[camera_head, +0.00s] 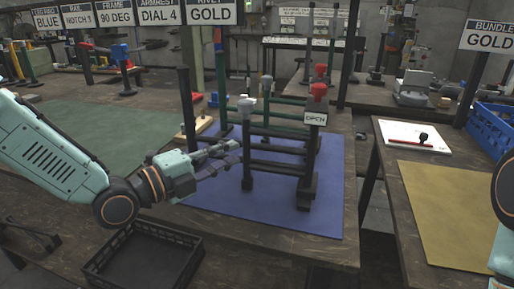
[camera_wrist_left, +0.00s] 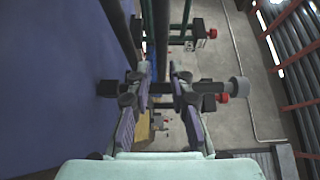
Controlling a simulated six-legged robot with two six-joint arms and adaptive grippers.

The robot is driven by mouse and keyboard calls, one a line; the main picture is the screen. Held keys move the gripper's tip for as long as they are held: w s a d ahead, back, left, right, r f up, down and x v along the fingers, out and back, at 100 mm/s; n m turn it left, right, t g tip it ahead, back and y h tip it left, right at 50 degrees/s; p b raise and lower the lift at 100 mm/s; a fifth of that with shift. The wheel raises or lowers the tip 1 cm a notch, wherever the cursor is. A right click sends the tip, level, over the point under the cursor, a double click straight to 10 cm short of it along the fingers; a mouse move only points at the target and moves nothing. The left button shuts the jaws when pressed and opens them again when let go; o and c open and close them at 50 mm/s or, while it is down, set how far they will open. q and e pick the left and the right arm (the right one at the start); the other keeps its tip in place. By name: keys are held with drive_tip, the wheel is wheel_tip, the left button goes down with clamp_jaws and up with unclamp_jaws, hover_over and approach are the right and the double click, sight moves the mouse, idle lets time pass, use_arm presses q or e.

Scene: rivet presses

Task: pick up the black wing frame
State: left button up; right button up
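The black wing frame (camera_head: 278,172) stands upright on the blue mat (camera_head: 217,197), with dark posts and crossbars. Its left post has a grey cap (camera_head: 247,105) and its right post carries a red knob and an "OPEN" sign (camera_head: 315,119). My left gripper (camera_head: 232,155) is just left of the left post. In the left wrist view my left gripper (camera_wrist_left: 158,80) has its fingers apart; a dark post with a grey cap (camera_wrist_left: 238,87) crosses at the fingertips. I see no firm grip. My right gripper is out of view.
A similar green frame (camera_head: 224,85) stands close behind. An empty black crate (camera_head: 146,258) sits at the front. A green mat (camera_head: 105,130) is to the left. On the right bench are a yellow mat (camera_head: 445,215), a white board (camera_head: 412,136) and a blue bin (camera_head: 490,130).

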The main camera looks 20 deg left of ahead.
sight(253, 145)
use_arm(q)
drive_tip(key=shift+w+d+f, duration=0.1)
drive_tip(key=shift+w+d, duration=0.35)
drive_tip(key=shift+d, duration=0.05)
drive_tip(key=shift+b, duration=0.3)
drive_tip(key=shift+w+d+b, duration=0.35)
drive_tip(key=shift+d+b+x, duration=0.2)
drive_tip(key=shift+b+x, duration=0.35)
drive_tip(key=shift+x, duration=0.7)
drive_tip(key=shift+b+x, duration=0.3)
drive_tip(key=shift+x, duration=0.5)
drive_tip(key=shift+r, duration=0.25)
drive_tip(key=shift+c, duration=0.4)
clamp_jaws()
